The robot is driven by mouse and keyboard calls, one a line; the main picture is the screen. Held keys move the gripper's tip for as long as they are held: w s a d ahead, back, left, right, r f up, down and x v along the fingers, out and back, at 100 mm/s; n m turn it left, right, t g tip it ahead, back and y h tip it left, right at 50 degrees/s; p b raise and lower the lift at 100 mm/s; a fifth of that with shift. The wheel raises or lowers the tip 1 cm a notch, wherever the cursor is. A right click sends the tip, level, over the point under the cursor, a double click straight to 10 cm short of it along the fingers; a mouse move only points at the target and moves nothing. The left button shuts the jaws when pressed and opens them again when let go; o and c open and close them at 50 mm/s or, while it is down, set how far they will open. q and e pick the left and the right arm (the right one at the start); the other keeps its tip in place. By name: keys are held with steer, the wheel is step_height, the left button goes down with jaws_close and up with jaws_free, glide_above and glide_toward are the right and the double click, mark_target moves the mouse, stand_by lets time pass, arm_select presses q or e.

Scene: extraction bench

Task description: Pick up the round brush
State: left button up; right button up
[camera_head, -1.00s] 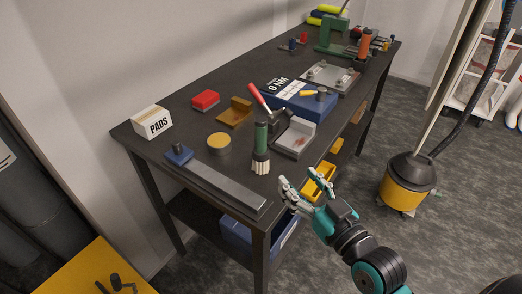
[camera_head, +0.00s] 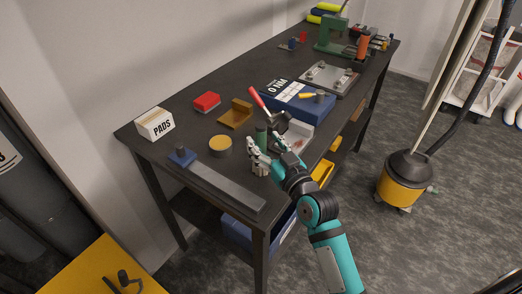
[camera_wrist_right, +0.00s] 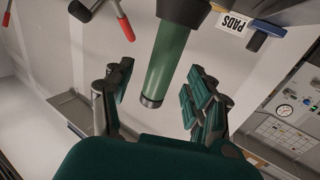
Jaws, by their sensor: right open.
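The round brush (camera_head: 261,133) stands upright near the front edge of the dark bench, with its green handle up. Its lower part is mostly hidden behind my right gripper (camera_head: 264,143). In the right wrist view, which is upside down, the green handle (camera_wrist_right: 168,62) reaches in between the two open fingers of the right gripper (camera_wrist_right: 157,84). Gaps show on both sides of the handle, so the fingers look apart from it. My left gripper is not in view.
A long grey bar (camera_head: 228,187) lies left of the brush, with a round yellow-topped tin (camera_head: 220,146) behind it. A red-handled tool (camera_head: 257,98) and a grey tray (camera_head: 300,136) are close behind and right. A PADS box (camera_head: 154,124) stands at the far left.

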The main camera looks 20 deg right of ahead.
steer(key=w, duration=0.2)
steer(key=shift+w+a, duration=0.25)
steer(key=shift+w, duration=0.05)
jaws_close()
